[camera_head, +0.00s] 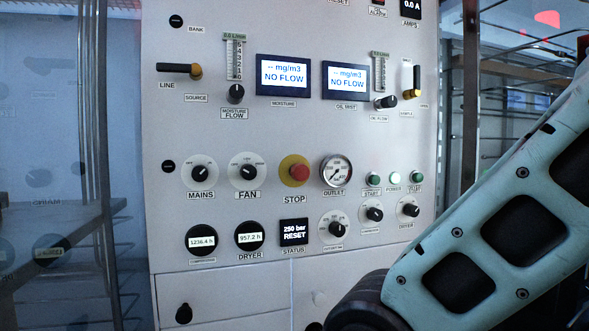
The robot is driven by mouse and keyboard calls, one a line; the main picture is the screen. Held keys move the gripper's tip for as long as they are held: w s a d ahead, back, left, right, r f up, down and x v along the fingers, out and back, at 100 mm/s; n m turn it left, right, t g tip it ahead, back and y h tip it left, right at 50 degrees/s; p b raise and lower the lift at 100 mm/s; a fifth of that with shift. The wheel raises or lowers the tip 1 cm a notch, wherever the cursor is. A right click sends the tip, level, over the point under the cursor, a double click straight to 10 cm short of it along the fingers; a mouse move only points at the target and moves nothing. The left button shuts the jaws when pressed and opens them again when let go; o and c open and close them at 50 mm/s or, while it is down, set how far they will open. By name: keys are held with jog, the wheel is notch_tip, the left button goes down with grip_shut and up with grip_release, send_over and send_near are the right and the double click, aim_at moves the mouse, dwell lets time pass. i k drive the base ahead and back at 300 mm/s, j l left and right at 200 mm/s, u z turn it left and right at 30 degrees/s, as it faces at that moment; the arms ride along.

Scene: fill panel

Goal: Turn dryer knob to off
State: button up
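The dryer knob (409,210) is a small black knob on a white dial, in the lower right of the white panel (200,120). The small label under it seems to read dryer. Its exact pointer position is too small to read. A similar black knob (374,214) sits just left of it, and another knob (337,229) further left. My gripper is not in view. Only my pale blue arm link and a dark joint show at the lower right, close to the right side of the knob row but not covering the dryer knob.
Above the knobs are green buttons (416,178) and an outlet gauge (336,171). A red stop button (299,173) sits on a yellow ring at the middle. MAINS (199,174) and FAN (248,171) knobs are left. A round DRYER hour meter (250,237) is lower left.

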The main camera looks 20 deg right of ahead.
aim_at(411, 211)
jog(key=k, duration=0.15)
jog(key=z, duration=0.7)
jog(key=k+l+u, duration=0.1)
jog(key=k+l, duration=0.15)
jog(key=k, duration=0.05)
